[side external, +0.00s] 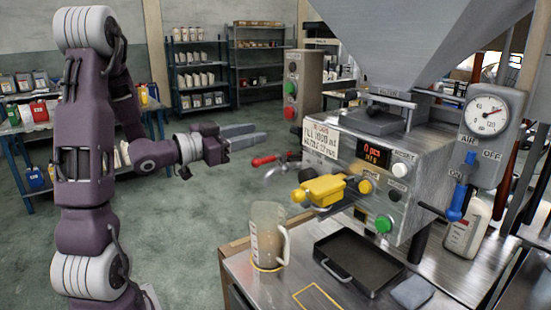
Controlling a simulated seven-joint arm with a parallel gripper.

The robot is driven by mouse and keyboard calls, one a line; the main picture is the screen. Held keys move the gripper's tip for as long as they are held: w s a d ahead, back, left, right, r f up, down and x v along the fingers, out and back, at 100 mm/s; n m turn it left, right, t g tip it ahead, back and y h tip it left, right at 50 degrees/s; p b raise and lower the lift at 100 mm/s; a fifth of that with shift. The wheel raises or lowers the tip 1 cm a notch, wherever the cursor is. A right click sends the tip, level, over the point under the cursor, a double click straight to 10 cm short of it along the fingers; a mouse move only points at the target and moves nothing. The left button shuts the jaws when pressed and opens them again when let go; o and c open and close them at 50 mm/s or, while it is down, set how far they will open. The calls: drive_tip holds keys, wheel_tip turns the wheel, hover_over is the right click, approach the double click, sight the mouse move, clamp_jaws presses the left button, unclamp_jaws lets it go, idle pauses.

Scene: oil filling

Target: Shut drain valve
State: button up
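A tap with a red lever handle (265,160) and a metal spout (283,170) sticks out from the left side of the filling machine (400,165). The lever points left, roughly level, away from the machine. No label on the tap is readable, so I cannot tell for certain that it is the drain valve. My gripper (258,132) is in the air to the upper left of the red lever, with its two grey fingers pointing right. It appears empty and apart from the lever. The gap between the fingers is not clear from this angle.
A yellow nozzle body (322,190) juts from the machine's front. Below stand a clear jug (267,235) and a black tray (358,262) on the metal bench (245,262). A blue-handled valve (458,190) is at the right, under a gauge (490,114). Shelves stand behind.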

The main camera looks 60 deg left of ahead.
approach(272, 158)
drive_tip(key=w, duration=0.4)
drive_tip(key=shift+w+a+f, duration=0.25)
drive_tip(key=shift+w+a, duration=0.05)
drive_tip(key=shift+a, duration=0.05)
drive_tip(key=w, duration=0.7)
clamp_jaws()
idle(0.3)
